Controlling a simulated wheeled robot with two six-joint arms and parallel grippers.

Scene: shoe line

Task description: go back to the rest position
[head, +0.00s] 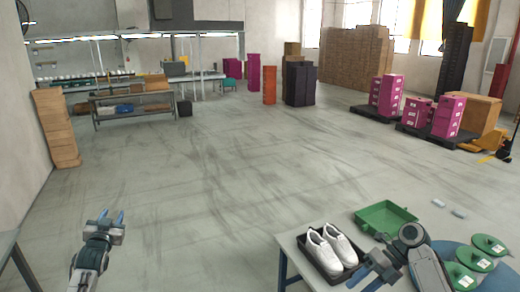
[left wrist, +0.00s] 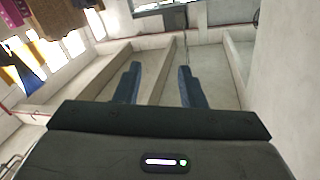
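My left gripper (head: 111,217) is raised at the lower left of the head view, over bare floor and away from the table. Its two blue fingers stand apart with nothing between them, as the left wrist view (left wrist: 158,85) also shows. My right gripper (head: 362,279) is at the lower right, close to the near side of a dark tray that holds a pair of white shoes (head: 335,249). Its fingertips are too small and partly hidden to tell whether they are apart.
Several green discs (head: 488,244) lie on a blue round surface to the right. Another table edge (head: 8,243) is at the far left. The floor (head: 220,180) ahead is clear.

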